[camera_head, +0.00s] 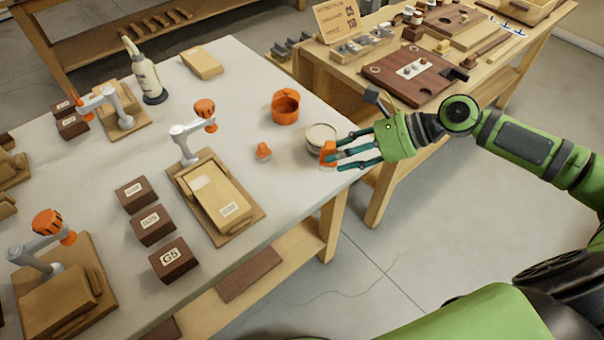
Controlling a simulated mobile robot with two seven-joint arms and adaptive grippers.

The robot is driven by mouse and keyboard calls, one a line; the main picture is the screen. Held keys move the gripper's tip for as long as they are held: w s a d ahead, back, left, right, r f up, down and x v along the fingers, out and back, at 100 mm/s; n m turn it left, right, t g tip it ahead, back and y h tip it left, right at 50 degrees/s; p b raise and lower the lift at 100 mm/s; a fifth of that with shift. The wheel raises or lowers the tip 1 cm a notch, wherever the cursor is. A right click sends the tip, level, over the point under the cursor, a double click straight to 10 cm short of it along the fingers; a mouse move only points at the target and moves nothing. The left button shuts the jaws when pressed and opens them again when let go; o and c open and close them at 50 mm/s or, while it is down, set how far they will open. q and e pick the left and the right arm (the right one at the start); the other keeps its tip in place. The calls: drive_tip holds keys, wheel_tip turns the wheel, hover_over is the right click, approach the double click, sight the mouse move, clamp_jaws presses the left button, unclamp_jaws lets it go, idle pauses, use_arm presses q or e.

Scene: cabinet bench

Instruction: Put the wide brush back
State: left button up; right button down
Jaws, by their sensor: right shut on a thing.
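My right gripper (334,154) reaches in from the right over the right edge of the white bench. Its teal fingers are shut on a small orange thing (327,153), which looks like the wide brush; the fingers hide part of it. I cannot tell whether it touches the bench. A round pale tin (320,134) is right behind it in the picture. A smaller orange piece (263,151) lies on the bench to the left. An open orange cup (285,105) stands behind these. My left gripper is not in view.
A clamp with an orange knob holds a wooden block (221,200) on the white bench (235,130). Dark labelled blocks (173,258) and a white bottle (146,78) stand further left. A wooden table (330,90) with boards and parts is behind right.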

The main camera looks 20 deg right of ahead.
hover_over(304, 186)
wheel_tip(304, 186, down, 4)
drive_tip(key=shift+f+p, duration=0.2)
drive_tip(key=shift+p, duration=0.2)
drive_tip(key=shift+w+a+f, duration=0.1)
drive_tip(key=shift+f, duration=2.1)
drive_tip(key=shift+f, duration=0.1)
drive_tip(key=shift+f, duration=0.4)
drive_tip(key=shift+f, duration=0.1)
drive_tip(key=c, duration=1)
unclamp_jaws()
drive_tip(key=shift+f, duration=0.1)
